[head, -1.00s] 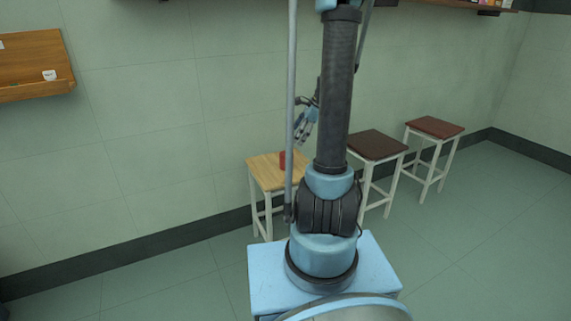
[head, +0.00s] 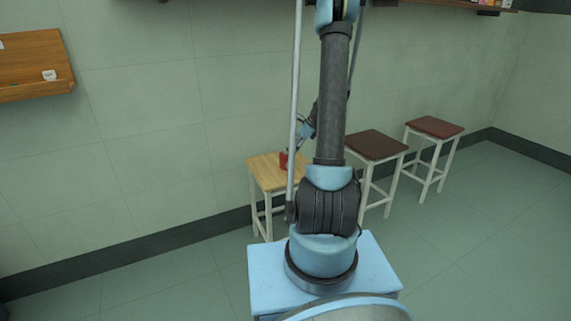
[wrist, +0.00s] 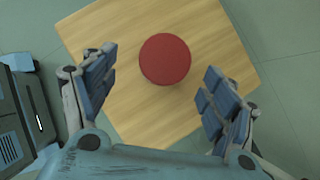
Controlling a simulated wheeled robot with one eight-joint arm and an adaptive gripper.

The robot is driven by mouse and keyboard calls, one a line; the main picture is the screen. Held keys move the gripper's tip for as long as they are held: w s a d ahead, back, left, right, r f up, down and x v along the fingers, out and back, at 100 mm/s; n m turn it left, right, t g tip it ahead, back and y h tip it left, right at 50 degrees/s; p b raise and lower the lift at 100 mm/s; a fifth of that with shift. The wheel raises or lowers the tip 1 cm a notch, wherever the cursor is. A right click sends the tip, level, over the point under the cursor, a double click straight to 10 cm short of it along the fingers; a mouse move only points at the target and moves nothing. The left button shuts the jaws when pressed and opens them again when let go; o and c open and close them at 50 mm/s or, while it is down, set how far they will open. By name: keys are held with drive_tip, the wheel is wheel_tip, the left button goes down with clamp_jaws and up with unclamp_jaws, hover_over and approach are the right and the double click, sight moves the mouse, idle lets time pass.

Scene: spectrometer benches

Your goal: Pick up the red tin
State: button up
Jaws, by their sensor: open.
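The red tin (head: 284,160) stands on the light wooden stool (head: 264,174) near the wall. In the wrist view its round red top (wrist: 165,59) shows from above, over the bare stool top (wrist: 150,130). My gripper (wrist: 156,84) is open, with one blue-padded finger to the left of the tin and one to the right. The tin lies between and slightly beyond the fingertips in the picture, with clear gaps on both sides. In the head view my gripper (head: 299,141) is just above and right of the tin, partly hidden by my arm.
Two darker-topped stools, a brown one (head: 376,145) and a reddish one (head: 434,127), stand to the right. The wall (head: 150,140) is close behind the stools. A wooden shelf (head: 35,65) hangs at left. The floor at right is clear.

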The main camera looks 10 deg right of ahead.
sight(282, 160)
drive_tip(key=x, duration=0.4)
drive_tip(key=shift+w+a+f, duration=0.1)
drive_tip(key=shift+a+f, duration=0.15)
drive_tip(key=shift+f, duration=0.05)
drive_tip(key=x, duration=0.4)
drive_tip(key=shift+w, duration=0.35)
drive_tip(key=shift+w+a+f, duration=0.1)
drive_tip(key=shift+a+f, duration=0.15)
drive_tip(key=shift+f, duration=0.2)
drive_tip(key=c, duration=1.3)
